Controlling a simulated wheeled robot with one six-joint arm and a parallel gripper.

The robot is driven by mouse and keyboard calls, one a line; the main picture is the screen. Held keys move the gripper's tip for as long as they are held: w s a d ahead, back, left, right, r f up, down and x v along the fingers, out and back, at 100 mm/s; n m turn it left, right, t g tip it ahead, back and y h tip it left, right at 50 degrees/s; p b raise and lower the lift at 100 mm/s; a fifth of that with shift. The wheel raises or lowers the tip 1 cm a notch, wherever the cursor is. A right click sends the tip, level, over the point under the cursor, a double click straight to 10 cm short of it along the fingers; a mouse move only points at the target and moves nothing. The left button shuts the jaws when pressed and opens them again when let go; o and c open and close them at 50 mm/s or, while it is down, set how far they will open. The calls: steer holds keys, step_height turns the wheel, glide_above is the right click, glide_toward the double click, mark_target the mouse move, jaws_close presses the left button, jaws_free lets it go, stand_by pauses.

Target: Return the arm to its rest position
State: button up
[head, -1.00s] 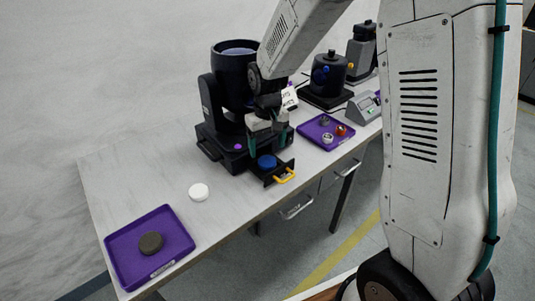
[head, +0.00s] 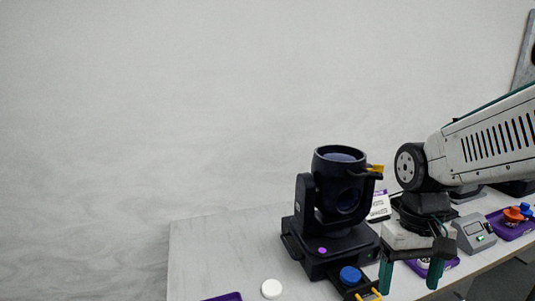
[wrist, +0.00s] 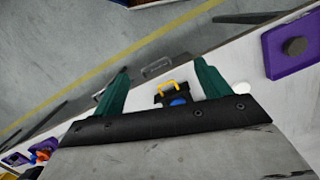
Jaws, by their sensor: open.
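My gripper (head: 410,277) is open and empty in the head view, its two green fingers pointing down above the table's front edge. It also shows in the wrist view (wrist: 162,72), with nothing between the fingers but the view below. My arm reaches in from the right. The black lamp head on its base (head: 343,240) stands left of the gripper, apart from it. The small black drawer (head: 366,286) at the base's front holds a blue round piece (head: 350,275) and has a yellow handle. The drawer also shows in the wrist view, beyond the fingers (wrist: 162,98).
A white disc (head: 271,288) lies on the table (head: 215,250). A purple tray (wrist: 284,68) with a dark disc (wrist: 294,46) lies at one end. A grey meter box (head: 474,234) and a purple tray with coloured parts (head: 513,226) are at right. Space above the table's left is clear.

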steer(key=s+r+t, duration=0.1)
steer(key=s+r, duration=0.2)
steer(key=s, duration=0.2)
steer(key=s+d+r+t, duration=0.1)
steer(key=s+r+t, duration=0.1)
steer(key=s, duration=0.3)
steer(key=shift+s+r+m, duration=0.3)
steer(key=shift+s+r, duration=0.1)
steer(key=shift+r, duration=0.1)
stand_by(0.9)
